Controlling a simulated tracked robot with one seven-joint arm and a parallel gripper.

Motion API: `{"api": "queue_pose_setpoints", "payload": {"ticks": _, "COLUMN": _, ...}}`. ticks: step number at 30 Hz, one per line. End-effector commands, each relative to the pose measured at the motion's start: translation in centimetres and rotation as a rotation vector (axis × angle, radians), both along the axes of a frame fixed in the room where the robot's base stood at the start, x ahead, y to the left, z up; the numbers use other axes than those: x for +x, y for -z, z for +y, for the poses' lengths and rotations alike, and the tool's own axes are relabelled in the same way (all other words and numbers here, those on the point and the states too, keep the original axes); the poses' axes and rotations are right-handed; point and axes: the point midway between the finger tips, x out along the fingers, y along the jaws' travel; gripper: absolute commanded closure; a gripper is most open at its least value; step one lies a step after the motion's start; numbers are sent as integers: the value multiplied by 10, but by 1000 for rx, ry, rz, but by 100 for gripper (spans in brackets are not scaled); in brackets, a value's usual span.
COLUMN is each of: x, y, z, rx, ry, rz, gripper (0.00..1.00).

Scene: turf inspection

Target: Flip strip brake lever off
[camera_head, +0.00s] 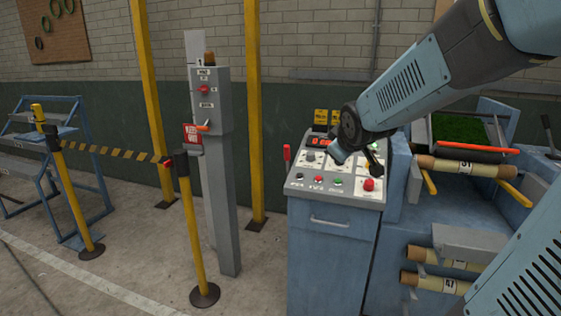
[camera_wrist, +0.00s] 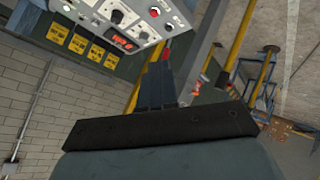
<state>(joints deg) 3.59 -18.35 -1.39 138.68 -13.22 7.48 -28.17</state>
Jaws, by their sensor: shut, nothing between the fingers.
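A lever with a red grip (camera_head: 286,153) stands upright at the left edge of the grey control console (camera_head: 335,222). A red grip (camera_wrist: 166,52) shows beside my fingertips in the wrist view; whether they touch it I cannot tell. No readable label confirms that it is the strip brake lever. My gripper (camera_head: 338,156) is over the upper part of the console panel, to the right of that lever in the head view. In the wrist view its dark fingers (camera_wrist: 154,72) are together and empty. The lever's lower part is hidden there.
The panel carries a red digital display (camera_wrist: 122,42), knobs and a red mushroom button (camera_head: 369,184). A blue machine with rolls (camera_head: 470,167) stands right. A black-handled lever (camera_head: 546,121) is at far right. A grey post (camera_head: 215,150) and yellow poles stand left.

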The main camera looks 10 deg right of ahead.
Motion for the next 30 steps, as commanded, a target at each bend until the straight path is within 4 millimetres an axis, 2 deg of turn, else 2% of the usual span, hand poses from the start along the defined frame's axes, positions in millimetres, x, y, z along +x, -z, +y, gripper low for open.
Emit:
{"api": "queue_pose_setpoints", "payload": {"ticks": 1, "x": 13, "y": 4, "z": -2, "rx": -31, "ry": -26, "rz": -15, "gripper": 100}}
{"api": "queue_pose_setpoints", "payload": {"ticks": 6, "x": 52, "y": 12, "z": -6, "rx": -144, "ry": -131, "rz": -89, "gripper": 100}}
{"api": "queue_pose_setpoints", "payload": {"ticks": 15, "x": 112, "y": 33, "z": -8, "rx": -337, "ry": -311, "rz": -224, "gripper": 100}}
{"api": "queue_pose_setpoints", "payload": {"ticks": 21, "x": 144, "y": 52, "z": -7, "rx": -457, "ry": -426, "rz": -318, "gripper": 100}}
{"api": "queue_pose_setpoints", "payload": {"ticks": 30, "x": 181, "y": 85, "z": -2, "rx": -621, "ry": -581, "rz": -477, "gripper": 100}}
